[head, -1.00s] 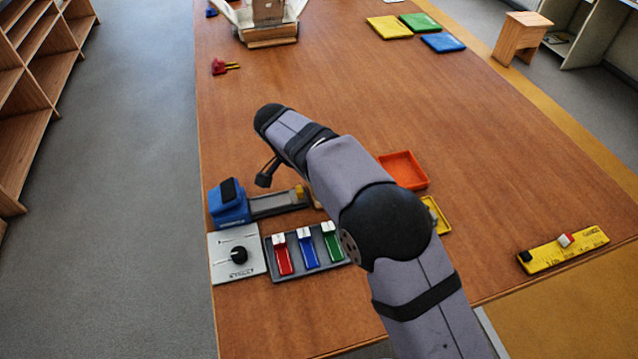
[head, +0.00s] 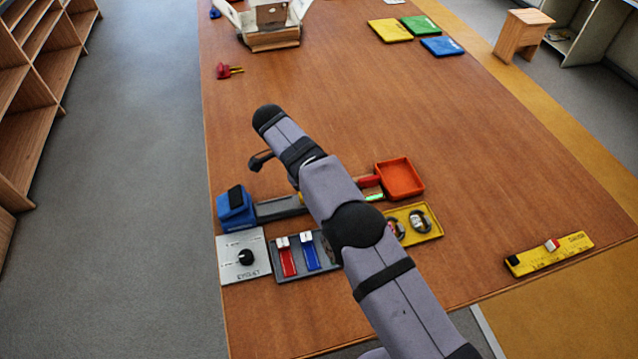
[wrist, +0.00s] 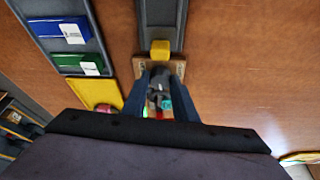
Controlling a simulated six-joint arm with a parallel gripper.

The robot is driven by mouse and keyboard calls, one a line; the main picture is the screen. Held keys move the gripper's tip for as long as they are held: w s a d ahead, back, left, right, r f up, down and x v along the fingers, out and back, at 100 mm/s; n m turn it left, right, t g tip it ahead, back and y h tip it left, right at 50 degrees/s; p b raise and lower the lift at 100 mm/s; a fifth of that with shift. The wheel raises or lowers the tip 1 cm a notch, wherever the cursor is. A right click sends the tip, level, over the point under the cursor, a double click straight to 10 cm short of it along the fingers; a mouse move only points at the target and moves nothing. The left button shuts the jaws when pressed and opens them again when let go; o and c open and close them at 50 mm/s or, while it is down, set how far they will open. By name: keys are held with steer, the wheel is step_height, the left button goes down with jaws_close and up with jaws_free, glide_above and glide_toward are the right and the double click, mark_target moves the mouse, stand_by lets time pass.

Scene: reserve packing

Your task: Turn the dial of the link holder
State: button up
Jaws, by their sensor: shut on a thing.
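A pale panel (head: 230,271) with a black round knob (head: 246,257) lies at the left table edge in the head view. Beyond it a blue block device (head: 236,207) has a grey rail (head: 279,207). In the wrist view the rail (wrist: 160,20) ends at a yellow block (wrist: 160,49) beside a wooden piece (wrist: 177,68). My gripper (wrist: 160,90) is just below these, its two blue fingers shut on a small dark grey part (wrist: 158,88). I cannot tell whether that part is the holder's dial. My arm hides the gripper in the head view.
A yellow tray (head: 433,236) with metal rings and an orange tray (head: 400,178) lie right of my arm. Red and green pieces (head: 373,196) lie close by. The table's middle right is clear.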

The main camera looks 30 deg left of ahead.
steer(key=shift+w+m+p, duration=0.1)
steer(key=shift+m+p, duration=0.4)
steer(key=shift+p, duration=0.05)
stand_by(0.4)
steer(key=o, duration=0.8)
steer(key=shift+c, duration=0.2)
steer(key=shift+r, duration=0.1)
steer(key=shift+r, duration=0.45)
step_height(320, 180, up, 9)
steer(key=p, duration=0.7)
